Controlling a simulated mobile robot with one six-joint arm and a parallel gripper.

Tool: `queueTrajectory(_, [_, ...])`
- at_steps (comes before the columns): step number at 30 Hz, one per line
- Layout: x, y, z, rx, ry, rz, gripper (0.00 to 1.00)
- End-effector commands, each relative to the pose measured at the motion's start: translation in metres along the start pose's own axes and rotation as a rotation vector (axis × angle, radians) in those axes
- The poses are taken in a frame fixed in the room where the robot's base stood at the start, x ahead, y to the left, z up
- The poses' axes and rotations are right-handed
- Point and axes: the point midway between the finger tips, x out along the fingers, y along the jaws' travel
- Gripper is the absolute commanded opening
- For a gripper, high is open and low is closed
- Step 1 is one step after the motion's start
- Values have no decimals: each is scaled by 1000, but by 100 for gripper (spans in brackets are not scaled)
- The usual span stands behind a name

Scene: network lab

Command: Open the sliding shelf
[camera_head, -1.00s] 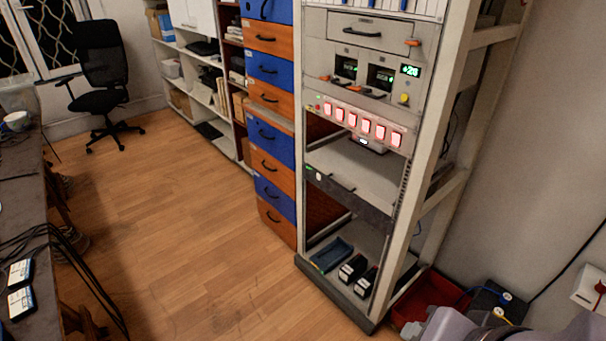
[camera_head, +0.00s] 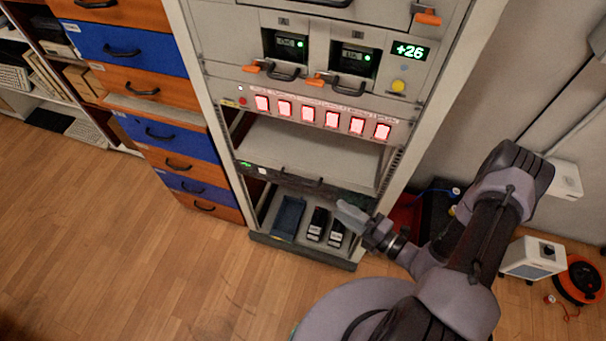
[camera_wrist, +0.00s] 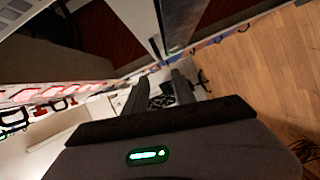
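The sliding shelf (camera_head: 310,151) is a pale tray in the rack, below the row of red-lit switches. Its dark front panel (camera_head: 262,170) carries a black bar handle (camera_head: 300,180). The front looks about flush with the rack posts, so the shelf seems slid in. My gripper (camera_head: 352,213) is at the lower right of the handle in the head view, in front of the rack and apart from the handle as far as I can tell. In the wrist view my gripper (camera_wrist: 160,92) has two dark fingers apart with nothing between them. The shelf handle is not clearly seen there.
Below the shelf, the rack's bottom holds a blue tray (camera_head: 288,217) and two black items (camera_head: 318,224). Blue and orange drawers (camera_head: 160,132) stand left of the rack. A white box (camera_head: 533,259) and an orange reel (camera_head: 581,281) lie at right. Floor (camera_head: 110,240) is clear at left.

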Motion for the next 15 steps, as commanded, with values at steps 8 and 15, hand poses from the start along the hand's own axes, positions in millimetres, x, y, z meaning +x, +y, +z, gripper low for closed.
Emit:
queueTrajectory(8, [74, -5, -2, -5, 11, -3, 32])
queueTrajectory(15, [134, -4, -3, -7, 9, -2, 32])
